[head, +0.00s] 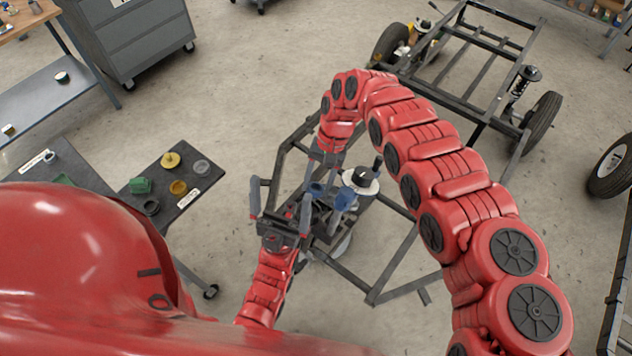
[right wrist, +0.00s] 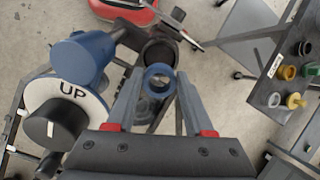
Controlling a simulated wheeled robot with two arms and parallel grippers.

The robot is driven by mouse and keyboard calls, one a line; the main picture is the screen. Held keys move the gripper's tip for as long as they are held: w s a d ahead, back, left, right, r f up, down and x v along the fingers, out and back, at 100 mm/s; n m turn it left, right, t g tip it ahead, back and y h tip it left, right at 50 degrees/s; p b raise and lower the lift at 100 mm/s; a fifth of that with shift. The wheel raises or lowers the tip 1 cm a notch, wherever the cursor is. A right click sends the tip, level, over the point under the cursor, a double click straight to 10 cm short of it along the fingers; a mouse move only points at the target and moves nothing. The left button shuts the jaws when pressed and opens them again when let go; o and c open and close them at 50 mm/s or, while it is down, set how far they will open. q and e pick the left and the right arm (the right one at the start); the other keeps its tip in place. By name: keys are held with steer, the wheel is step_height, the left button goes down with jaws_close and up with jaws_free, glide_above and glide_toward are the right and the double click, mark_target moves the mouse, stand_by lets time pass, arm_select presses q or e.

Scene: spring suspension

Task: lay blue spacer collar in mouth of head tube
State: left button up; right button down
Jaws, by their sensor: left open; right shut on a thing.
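The blue spacer collar (right wrist: 147,82) is a small ring held between the fingertips of my right gripper (right wrist: 160,82), its hole facing the wrist camera. A dark round tube mouth (right wrist: 158,50), apparently the head tube, shows just beyond the collar. The collar looks apart from it, but the gap's depth is hard to judge. In the head view my right gripper (head: 319,182) points down over the dark frame (head: 385,275), and its arm arches in from the right. My left gripper (head: 281,200) is open and empty, near the frame's left side.
A white disc marked UP (right wrist: 65,100) with a black knob and a blue cylinder (right wrist: 82,57) stand close beside my right gripper. A dark side table (head: 180,210) at left holds several rings and a green block (head: 140,185). A wheeled chassis (head: 470,70) stands behind.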

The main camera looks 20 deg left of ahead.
steer(key=shift+b+x, duration=0.45)
steer(key=shift+x, duration=2.4)
steer(key=shift+c, duration=1)
jaws_free()
steer(key=shift+r, duration=0.1)
steer(key=b+v, duration=0.2)
steer(key=v, duration=1.5)
steer(key=shift+b, duration=0.4)
steer(key=shift+r, duration=0.15)
